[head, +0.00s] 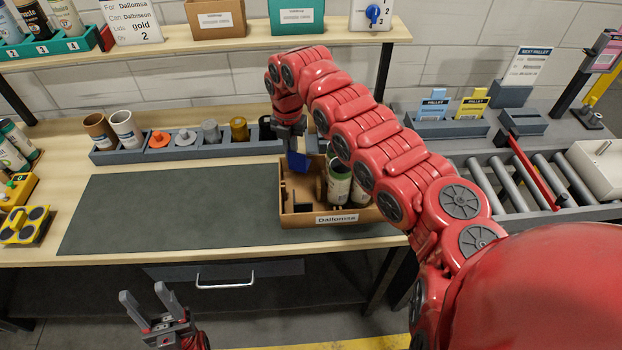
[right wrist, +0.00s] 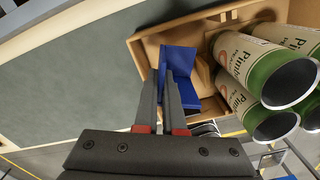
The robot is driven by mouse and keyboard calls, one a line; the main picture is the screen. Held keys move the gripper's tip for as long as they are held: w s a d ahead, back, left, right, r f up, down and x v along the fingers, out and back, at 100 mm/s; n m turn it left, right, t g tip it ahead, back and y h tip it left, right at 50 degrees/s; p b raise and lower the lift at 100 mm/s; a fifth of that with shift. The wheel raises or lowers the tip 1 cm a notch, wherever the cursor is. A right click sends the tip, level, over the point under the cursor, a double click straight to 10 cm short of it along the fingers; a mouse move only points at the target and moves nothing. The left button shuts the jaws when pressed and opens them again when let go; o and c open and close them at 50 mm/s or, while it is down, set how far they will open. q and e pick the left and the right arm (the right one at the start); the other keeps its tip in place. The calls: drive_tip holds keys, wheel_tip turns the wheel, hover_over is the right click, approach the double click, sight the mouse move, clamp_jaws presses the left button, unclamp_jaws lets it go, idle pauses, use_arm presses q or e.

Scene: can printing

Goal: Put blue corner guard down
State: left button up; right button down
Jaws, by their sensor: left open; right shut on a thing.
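The blue corner guard (head: 297,161) is in my right gripper (head: 291,140), over the left back part of a cardboard box labelled "Dallomsa" (head: 335,219). In the right wrist view the blue corner guard (right wrist: 181,62) is an angled piece between the fingertips of my right gripper (right wrist: 163,85). It overlaps the box interior; I cannot tell if it touches the box floor. Green and cream cans (head: 340,180) stand in the box to the right of the guard. My left gripper (head: 144,299) is open and empty in front of the table's front edge.
A dark mat (head: 165,210) left of the box is clear. Behind it is a grey rack (head: 230,148) with orange, grey and gold pieces. A roller conveyor (head: 520,180) lies right. A shelf (head: 235,43) runs above the table.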

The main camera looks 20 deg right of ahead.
wheel_tip(320, 180, down, 7)
drive_tip(key=shift+a+f+p, duration=0.1)
drive_tip(key=shift+f+p, duration=0.1)
drive_tip(key=shift+p, duration=1)
drive_tip(key=shift+f, duration=0.3)
drive_tip(key=c, duration=1.3)
unclamp_jaws()
drive_tip(key=shift+r, duration=0.1)
drive_tip(key=shift+r, duration=0.3)
wheel_tip(320, 180, up, 10)
drive_tip(key=b, duration=0.3)
drive_tip(key=shift+w+r+b, duration=0.1)
drive_tip(key=shift+r+b, duration=0.15)
drive_tip(key=shift+b, duration=0.1)
drive_tip(key=shift+r, duration=0.55)
